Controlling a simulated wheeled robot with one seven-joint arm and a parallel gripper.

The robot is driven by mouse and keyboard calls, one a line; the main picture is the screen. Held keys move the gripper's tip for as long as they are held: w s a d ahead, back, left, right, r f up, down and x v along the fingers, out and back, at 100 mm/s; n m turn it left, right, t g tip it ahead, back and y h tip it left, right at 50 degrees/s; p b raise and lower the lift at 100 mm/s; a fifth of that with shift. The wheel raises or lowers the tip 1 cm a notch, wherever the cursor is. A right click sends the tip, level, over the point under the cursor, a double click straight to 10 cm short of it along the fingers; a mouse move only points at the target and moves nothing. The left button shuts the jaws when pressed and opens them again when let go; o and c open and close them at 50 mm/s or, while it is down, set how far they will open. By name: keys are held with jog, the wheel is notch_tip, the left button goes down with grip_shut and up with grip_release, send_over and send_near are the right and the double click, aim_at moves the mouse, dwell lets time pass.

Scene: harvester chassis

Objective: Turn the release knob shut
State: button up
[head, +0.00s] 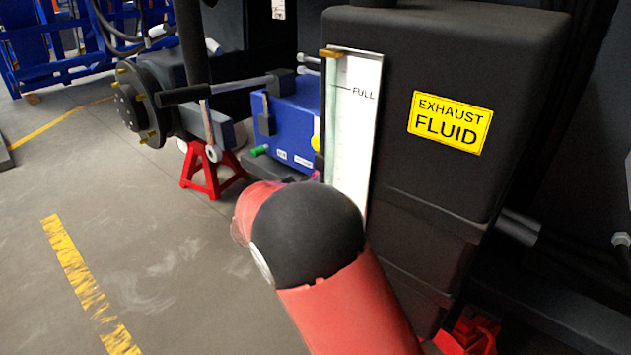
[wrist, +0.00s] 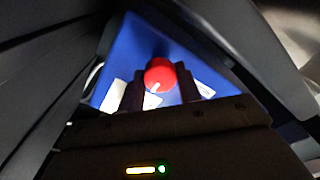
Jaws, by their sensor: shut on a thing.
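The red release knob (wrist: 160,72) sits on the face of a blue unit (wrist: 138,48) in the wrist view. A short white mark on the knob points down and slightly left. My gripper (wrist: 161,88) has one dark finger on each side of the knob and is shut on it. In the head view the blue unit (head: 291,127) stands left of the black tank. My arm hides the gripper and the knob there.
The black exhaust fluid tank (head: 450,60) with a white level gauge (head: 352,125) stands close to my arm on the right. A wheel hub (head: 140,103) and a red jack stand (head: 207,172) are at left. The floor at lower left is clear.

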jog(key=shift+m, duration=0.3)
jog(key=o, duration=1)
jog(key=v, duration=0.8)
